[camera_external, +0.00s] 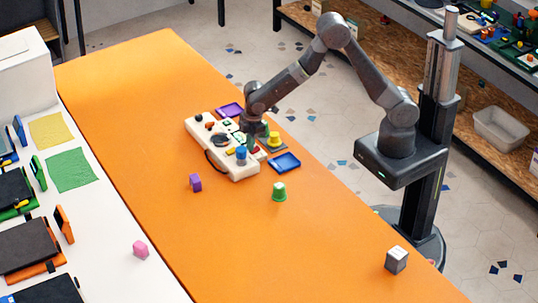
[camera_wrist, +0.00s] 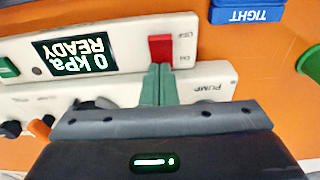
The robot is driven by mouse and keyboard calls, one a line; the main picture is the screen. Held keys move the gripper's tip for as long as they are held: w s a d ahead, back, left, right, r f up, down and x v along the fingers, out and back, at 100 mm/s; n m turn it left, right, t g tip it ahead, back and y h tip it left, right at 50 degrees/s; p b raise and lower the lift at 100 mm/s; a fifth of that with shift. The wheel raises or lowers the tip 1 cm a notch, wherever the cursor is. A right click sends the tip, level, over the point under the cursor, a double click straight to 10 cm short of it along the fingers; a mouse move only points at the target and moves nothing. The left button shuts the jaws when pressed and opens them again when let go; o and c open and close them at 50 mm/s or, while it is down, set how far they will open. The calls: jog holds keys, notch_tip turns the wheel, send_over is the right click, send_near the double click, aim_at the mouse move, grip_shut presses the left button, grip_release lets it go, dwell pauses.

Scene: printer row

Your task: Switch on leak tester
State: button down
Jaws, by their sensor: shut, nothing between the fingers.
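The leak tester (camera_external: 238,171) is a long cream unit on the orange table, and my gripper (camera_external: 245,139) is low over it. In the wrist view the leak tester (camera_wrist: 122,61) appears upside down. Its lit display (camera_wrist: 73,52) reads "0 kPa, READY". A red rocker switch (camera_wrist: 161,48) sits beside small OFF and ON marks. My gripper's green fingers (camera_wrist: 161,70) are shut together, empty, with their tips at the ON-side edge of the switch. I cannot tell whether they touch it. A "PUMP" label (camera_wrist: 209,88) shows to the right of the fingers.
The table's far left end is clear.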

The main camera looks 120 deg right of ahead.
aim_at(259, 148)
jog(key=shift+s, duration=0.1)
jog(key=shift+s+r, duration=0.15)
jog(key=shift+s, duration=0.6)
notch_tip(259, 148, up, 14)
jog(key=s, duration=0.2)
jog(key=shift+s+p, duration=0.2)
jog(key=shift+p, duration=0.25)
jog(key=shift+w+a+t+b, duration=0.4)
jog(key=shift+w+a+b, duration=0.2)
jog(key=shift+b, duration=0.5)
